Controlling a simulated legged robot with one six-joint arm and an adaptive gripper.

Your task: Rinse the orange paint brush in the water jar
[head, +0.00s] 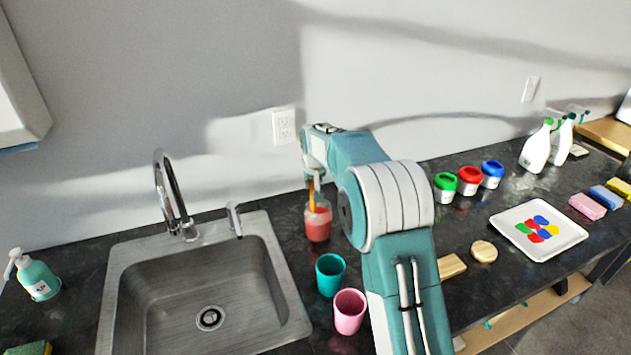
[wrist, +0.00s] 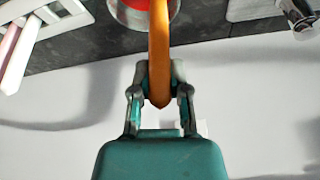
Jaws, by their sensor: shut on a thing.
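The orange paint brush (head: 312,196) stands roughly upright, its lower end inside the water jar (head: 318,224). The jar is clear and holds red-tinted liquid; it stands on the dark counter just right of the sink. My gripper (head: 312,174) is above the jar, shut on the brush's upper part. In the wrist view the fingers (wrist: 159,88) close around the orange handle (wrist: 159,45), which runs to the jar (wrist: 128,12) at the top edge. The brush's bristles are hidden in the red liquid.
The sink (head: 205,285) with its tap (head: 172,195) lies left of the jar. A teal cup (head: 330,275) and a pink cup (head: 349,311) stand in front of it. Paint pots (head: 469,180), a paint tray (head: 538,230) and spray bottles (head: 536,148) stand to the right, beyond my arm.

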